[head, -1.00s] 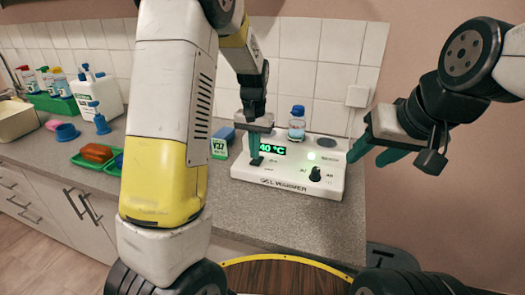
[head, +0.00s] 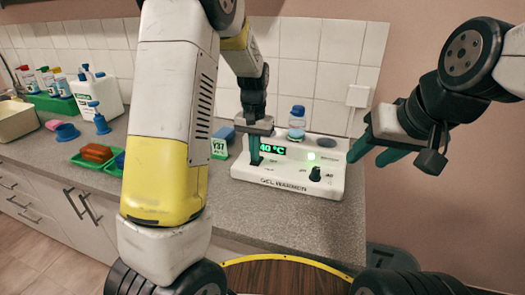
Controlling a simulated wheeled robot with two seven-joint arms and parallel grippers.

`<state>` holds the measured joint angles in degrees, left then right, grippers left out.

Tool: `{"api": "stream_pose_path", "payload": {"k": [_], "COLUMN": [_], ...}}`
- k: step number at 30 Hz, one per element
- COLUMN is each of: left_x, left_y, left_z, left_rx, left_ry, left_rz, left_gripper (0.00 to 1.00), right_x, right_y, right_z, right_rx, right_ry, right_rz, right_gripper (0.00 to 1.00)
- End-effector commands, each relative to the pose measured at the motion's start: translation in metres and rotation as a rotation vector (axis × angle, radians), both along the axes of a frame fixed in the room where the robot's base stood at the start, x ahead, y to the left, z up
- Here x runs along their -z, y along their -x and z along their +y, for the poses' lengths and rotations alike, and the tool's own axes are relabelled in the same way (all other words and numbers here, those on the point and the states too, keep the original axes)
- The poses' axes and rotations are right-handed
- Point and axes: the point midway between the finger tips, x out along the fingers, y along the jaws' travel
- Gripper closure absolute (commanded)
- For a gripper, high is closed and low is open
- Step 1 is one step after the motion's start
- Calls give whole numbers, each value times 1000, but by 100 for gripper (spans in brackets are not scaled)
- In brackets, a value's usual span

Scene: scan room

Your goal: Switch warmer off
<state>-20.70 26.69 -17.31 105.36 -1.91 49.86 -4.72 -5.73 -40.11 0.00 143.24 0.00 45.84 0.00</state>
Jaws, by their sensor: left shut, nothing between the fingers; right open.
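The gel warmer (head: 285,187) is a white box on the grey counter, with a lit display (head: 272,150) reading about 40 °C, a lit green light (head: 311,156) and a black knob (head: 315,173). A bottle with a blue cap (head: 297,124) stands at its back. My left gripper (head: 255,160) is shut and empty, pointing down at the left part of the warmer's panel. Its fingertips cover the panel there, and I cannot tell if they touch it. My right gripper (head: 385,153) is open and empty, to the right of the warmer.
A green-and-white card (head: 220,148) and a blue item (head: 224,133) stand left of the warmer. Green trays (head: 98,164), a blue stand (head: 102,124) and several bottles are further left. A wall switch (head: 357,96) is behind. The counter's front is clear.

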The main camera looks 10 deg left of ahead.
Motion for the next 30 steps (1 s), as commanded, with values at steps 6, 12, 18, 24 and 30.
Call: {"api": "stream_pose_path", "payload": {"k": [6,12,18,24,30], "left_x": [4,7,10,10,-3], "left_y": [0,0,0,0,-1], "left_z": [0,0,0,0,0], "left_rx": [0,0,0,0,0], "left_ry": [0,0,0,0,2], "left_rz": [1,0,0,-1,-3], "left_gripper": [100,100,100,100,100], "right_x": [0,0,0,0,0], "right_y": [0,0,0,0,0], "right_z": [0,0,0,0,0], "right_rx": [0,0,0,0,0], "right_ry": [0,0,0,0,0], "right_rz": [0,0,0,0,0], "right_gripper": [55,55,55,55,55]}}
